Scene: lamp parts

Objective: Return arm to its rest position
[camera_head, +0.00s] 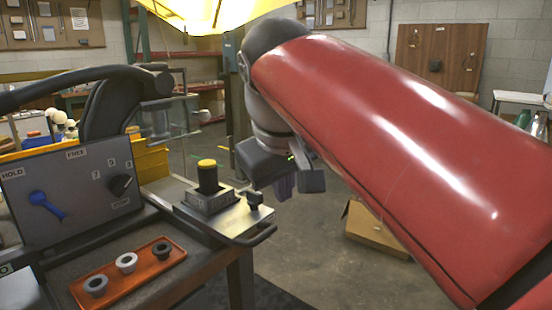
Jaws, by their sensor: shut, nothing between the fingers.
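My arm crosses the right half of the view as a large red link. Its grey wrist hangs at the upper middle, to the right of the workbench. My gripper (285,186) is shut and empty below the wrist. It is apart from the bench, over the floor. The fingertips are small and partly hidden by the gripper body. On the bench, a black cylinder with a yellow top (207,177) stands upright in a metal block fixture (209,203). An orange tray (84,294) holds a few ring-shaped parts, grey, white and black.
A control panel (75,190) with a blue lever (46,205) and a black knob (121,185) stands at the left. A metal plate with a handle (262,235) juts from the bench edge near my gripper. An open cardboard box (375,231) lies on the floor.

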